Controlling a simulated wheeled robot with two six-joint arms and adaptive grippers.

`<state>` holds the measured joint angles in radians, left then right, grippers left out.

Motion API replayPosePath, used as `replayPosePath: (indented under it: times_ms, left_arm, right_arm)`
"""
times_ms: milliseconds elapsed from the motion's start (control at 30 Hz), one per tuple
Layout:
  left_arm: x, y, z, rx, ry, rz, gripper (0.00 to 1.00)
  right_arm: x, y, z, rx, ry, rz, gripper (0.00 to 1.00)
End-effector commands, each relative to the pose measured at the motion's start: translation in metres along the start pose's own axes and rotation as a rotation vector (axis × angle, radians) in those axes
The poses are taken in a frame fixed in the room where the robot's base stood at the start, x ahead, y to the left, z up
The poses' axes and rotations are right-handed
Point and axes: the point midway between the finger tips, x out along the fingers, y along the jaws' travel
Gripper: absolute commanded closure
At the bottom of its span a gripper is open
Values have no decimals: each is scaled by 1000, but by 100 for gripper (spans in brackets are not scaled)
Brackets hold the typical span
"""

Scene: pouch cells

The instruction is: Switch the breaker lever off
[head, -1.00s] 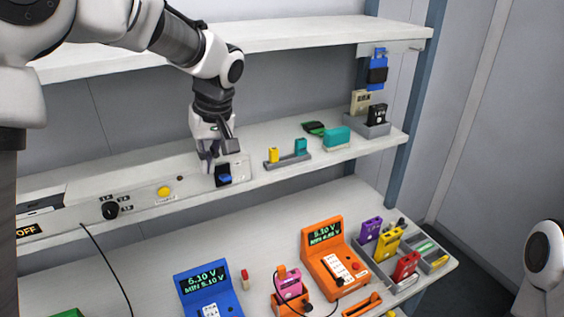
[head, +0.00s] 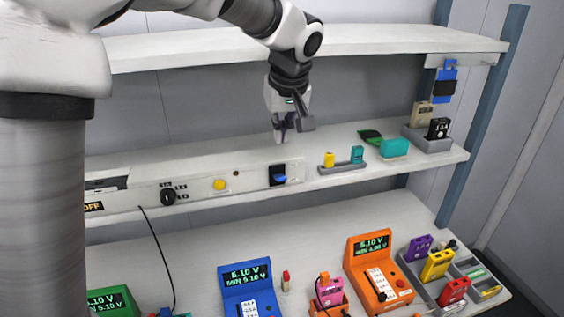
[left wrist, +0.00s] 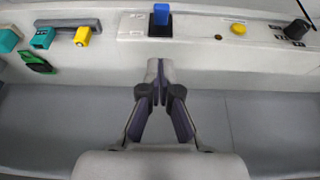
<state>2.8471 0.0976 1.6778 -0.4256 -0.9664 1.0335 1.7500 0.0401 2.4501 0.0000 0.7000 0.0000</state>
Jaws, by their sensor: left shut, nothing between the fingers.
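The breaker lever (head: 280,179) is a blue tab in a dark housing on the white panel along the front of the middle shelf. In the head view it sticks out low in its housing. It also shows in the left wrist view as a blue block (left wrist: 161,20) at the top middle. My left gripper (head: 280,139) is above and behind the lever, apart from it, pointing down over the shelf. In the left wrist view its fingers (left wrist: 160,72) are shut and hold nothing. My right gripper is not in view.
A small rack (head: 343,167) with yellow and teal cells stands to the right. The upper shelf (head: 400,42) runs behind my arm. Blue and orange meters stand below.

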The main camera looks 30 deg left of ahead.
Motion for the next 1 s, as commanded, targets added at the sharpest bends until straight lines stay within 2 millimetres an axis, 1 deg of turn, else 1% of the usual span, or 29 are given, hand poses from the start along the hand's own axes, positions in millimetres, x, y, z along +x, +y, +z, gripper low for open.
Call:
replayPosePath:
  times_ms: [33, 200, 400, 500, 600, 867, 1000]
  left_arm:
    - [10, -1, 0, 1, -4, -4, 100]
    - [47, 0, 0, 0, -4, -3, 100]
    - [69, 0, 22, 3, 0, -2, 100]
    - [75, 0, 27, 1, 0, -1, 100]
    - [77, 0, 28, 1, 1, 0, 100]
    - [78, 0, 28, 0, 1, 0, 100]
    - [80, 4, 25, 0, 1, 0, 100]
  right_arm:
    - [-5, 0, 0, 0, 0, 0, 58]
    - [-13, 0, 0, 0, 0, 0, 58]
    - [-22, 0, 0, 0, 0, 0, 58]
    - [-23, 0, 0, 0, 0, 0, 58]
    - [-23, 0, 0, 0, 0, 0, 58]
    - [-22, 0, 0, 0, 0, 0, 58]
    - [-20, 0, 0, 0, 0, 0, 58]
